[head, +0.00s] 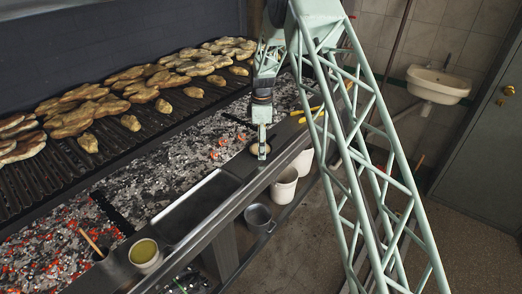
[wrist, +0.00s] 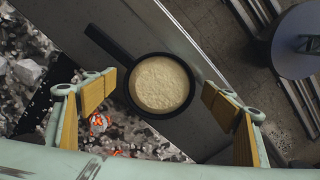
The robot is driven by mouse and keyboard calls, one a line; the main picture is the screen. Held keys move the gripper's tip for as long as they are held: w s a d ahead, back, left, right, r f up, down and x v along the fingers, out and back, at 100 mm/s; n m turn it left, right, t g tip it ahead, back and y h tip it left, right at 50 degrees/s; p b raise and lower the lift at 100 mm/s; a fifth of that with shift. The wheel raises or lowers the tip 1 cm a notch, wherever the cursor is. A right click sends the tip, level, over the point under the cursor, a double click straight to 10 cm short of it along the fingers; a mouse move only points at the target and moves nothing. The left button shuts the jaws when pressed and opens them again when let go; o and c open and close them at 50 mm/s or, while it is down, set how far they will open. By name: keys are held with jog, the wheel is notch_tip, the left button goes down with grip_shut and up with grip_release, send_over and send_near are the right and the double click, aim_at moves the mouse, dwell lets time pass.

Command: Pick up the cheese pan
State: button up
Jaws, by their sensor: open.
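The cheese pan (wrist: 160,84) is a small black pan filled with pale cheese. In the wrist view it sits on the metal ledge, with its handle toward the upper left. My gripper (wrist: 167,98) is open, with one yellow-padded finger on each side of the pan and apart from it. In the head view my gripper (head: 262,148) points down over the ledge beside the coals, and it hides part of the pan there. I cannot tell the height of the fingers above the pan.
An empty metal tray (head: 195,210) and a cup of yellow liquid (head: 145,252) are nearer along the ledge. White buckets (head: 284,185) and a grey pot (head: 258,217) hang or stand beside it.

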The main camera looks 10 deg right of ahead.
jog(key=shift+c, duration=0.3)
jog(key=c, duration=1.1)
jog(key=shift+r, duration=0.2)
jog(key=shift+r, duration=1.65)
jog(key=s+d+r, duration=0.1)
jog(key=s, duration=1.5)
jog(key=shift+r, duration=0.2)
